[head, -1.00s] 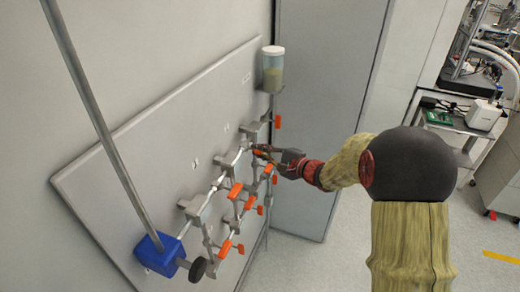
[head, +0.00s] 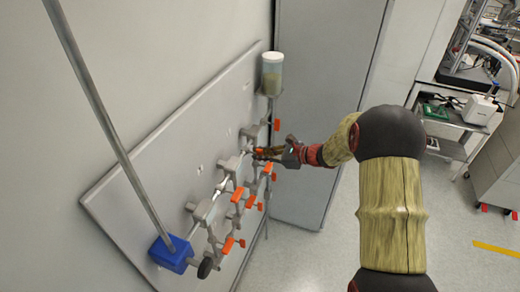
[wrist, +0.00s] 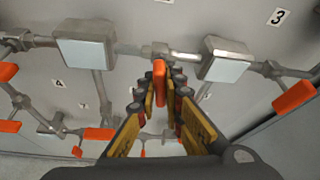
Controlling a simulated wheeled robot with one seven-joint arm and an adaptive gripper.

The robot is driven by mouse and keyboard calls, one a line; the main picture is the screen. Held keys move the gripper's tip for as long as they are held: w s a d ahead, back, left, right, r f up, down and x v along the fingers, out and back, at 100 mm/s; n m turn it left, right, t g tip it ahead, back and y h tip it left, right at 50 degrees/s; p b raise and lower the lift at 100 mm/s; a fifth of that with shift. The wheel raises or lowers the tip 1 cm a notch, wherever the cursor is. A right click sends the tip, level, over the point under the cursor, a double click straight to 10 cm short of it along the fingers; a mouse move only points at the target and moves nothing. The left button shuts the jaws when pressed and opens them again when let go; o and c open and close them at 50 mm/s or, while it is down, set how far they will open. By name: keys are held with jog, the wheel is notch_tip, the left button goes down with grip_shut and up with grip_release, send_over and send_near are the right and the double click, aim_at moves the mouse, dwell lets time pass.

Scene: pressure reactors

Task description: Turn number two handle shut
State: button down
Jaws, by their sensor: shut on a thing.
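My gripper (head: 262,154) reaches the grey valve panel (head: 150,160) from the right in the head view. In the wrist view, my gripper (wrist: 160,93) is shut on an orange handle (wrist: 159,80), which stands upright in the picture between the two fingers. The handle's upper end is at a pipe fitting between two grey valve blocks. The handle's lower end is partly hidden by the fingers. A label above this fitting is cut off by the picture edge and cannot be read. Labels 3 (wrist: 277,16) and 4 (wrist: 58,83) show to the right and left.
Other orange handles (wrist: 294,97) sit close by on the pipework. A blue box (head: 170,254) and a long rod stand at the panel's near end.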

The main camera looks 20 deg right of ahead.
jog(key=shift+m+g+y+p, duration=0.3)
jog(key=shift+m+g+p, duration=0.3)
jog(key=shift+m+p, duration=0.3)
jog(key=c, duration=1.9)
grip_release()
jog(key=v, duration=1.2)
jog(key=shift+d+f, duration=0.1)
jog(key=shift+f, duration=0.05)
